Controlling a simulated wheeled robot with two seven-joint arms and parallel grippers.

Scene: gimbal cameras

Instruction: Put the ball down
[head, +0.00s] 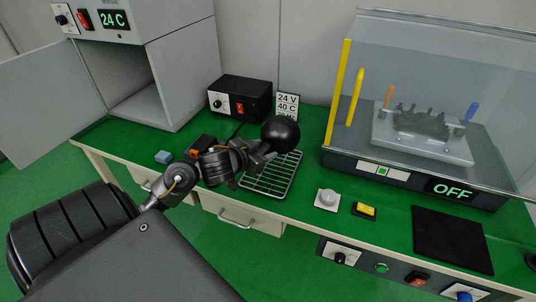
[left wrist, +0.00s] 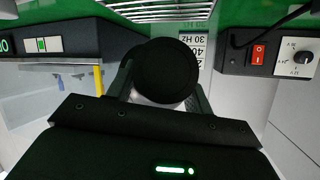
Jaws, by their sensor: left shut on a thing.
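The black ball (head: 280,133) is held up above the table by my left gripper (head: 262,155), near the wire rack. In the left wrist view the ball (left wrist: 166,72) sits between the two fingers of my left gripper (left wrist: 163,90), which is shut on it. The ball is clear of the wire rack (head: 272,178) in the head view, as far as I can tell. My right gripper is not in view.
A black power box (head: 240,98) and a small sign (head: 287,106) stand behind the rack. An open grey oven (head: 130,75) is at left, a glass-covered machine (head: 430,110) at right. A knob (head: 327,199), yellow switch (head: 364,210) and black mat (head: 450,238) lie along the front.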

